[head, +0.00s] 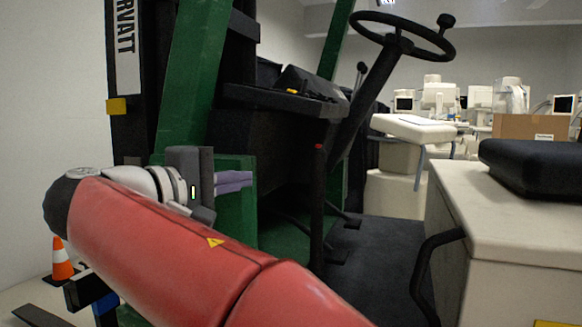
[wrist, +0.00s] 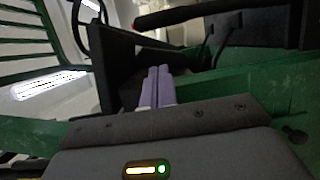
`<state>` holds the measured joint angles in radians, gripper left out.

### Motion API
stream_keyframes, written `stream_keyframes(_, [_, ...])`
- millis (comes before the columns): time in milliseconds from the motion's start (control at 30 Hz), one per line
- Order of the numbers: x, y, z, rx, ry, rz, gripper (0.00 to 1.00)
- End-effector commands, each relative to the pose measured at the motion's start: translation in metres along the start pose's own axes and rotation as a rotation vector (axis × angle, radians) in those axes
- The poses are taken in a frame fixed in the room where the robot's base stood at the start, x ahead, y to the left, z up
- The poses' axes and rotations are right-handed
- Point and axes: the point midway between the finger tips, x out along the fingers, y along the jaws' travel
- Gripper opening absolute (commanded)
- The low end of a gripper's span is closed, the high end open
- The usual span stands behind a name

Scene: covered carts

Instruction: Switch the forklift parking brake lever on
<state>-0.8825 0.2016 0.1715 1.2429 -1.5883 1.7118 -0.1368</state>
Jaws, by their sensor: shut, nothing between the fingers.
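The parking brake lever (head: 318,205) is a dark bar with a red tip, standing nearly upright beside the forklift's floor in the head view. In the wrist view the lever (wrist: 190,13) crosses the top, its red end to the left, beyond my fingertips. My gripper (head: 250,179) has purple fingers shut together with nothing between them. It points right toward the lever, with a visible gap. The fingers also show in the wrist view (wrist: 159,72). The lever's base is partly hidden behind my red arm in the head view.
The green forklift frame (head: 188,90) rises close behind my gripper. The dashboard (head: 285,98) and steering wheel (head: 402,38) are above and beyond. The black seat (head: 530,166) sits on a pale housing (head: 510,225) with a black grab handle (head: 425,270). An orange cone (head: 62,262) stands far left.

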Motion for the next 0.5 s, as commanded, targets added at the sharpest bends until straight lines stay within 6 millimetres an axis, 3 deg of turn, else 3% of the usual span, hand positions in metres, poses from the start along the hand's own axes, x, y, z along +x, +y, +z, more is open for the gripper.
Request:
stream_keyframes(133, [-0.0116,0.0071,-0.007,0.011,0.0,0.034,0.0])
stream_keyframes(500, [-0.0089,0.0077,-0.0066,0.012,-0.002,0.036,0.0])
